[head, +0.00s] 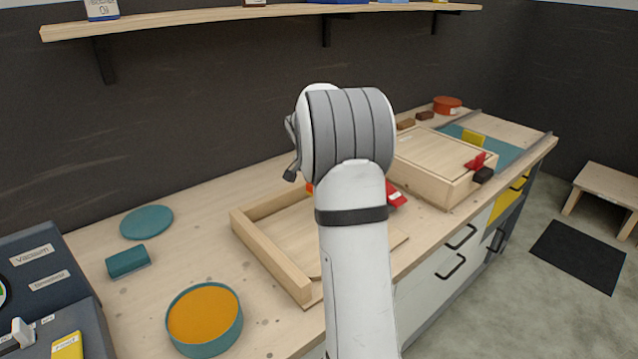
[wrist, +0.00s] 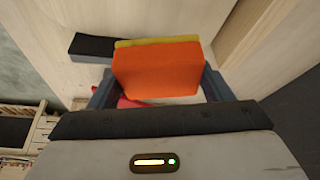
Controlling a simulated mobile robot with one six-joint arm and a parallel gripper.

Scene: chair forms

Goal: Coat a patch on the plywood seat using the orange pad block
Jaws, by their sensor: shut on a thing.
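The orange pad block (wrist: 157,76) sits between the two dark blue fingers of my gripper (wrist: 158,84) in the wrist view, with a yellow layer along its far edge. My gripper is shut on it. In the head view my arm hides the gripper and nearly all of the block; a small orange bit shows beside the arm. The pale plywood seat (head: 285,232) lies in a wooden form with raised rails (head: 272,258), partly behind my arm. Pale wood shows around the block in the wrist view; I cannot tell if the block touches it.
A round teal tub with orange contents (head: 204,314) stands front left on the bench. A teal disc (head: 147,222) and a teal block (head: 127,260) lie behind it. A second wooden form (head: 440,165) with a red clamp (head: 476,162) stands right. A shelf (head: 260,12) runs above.

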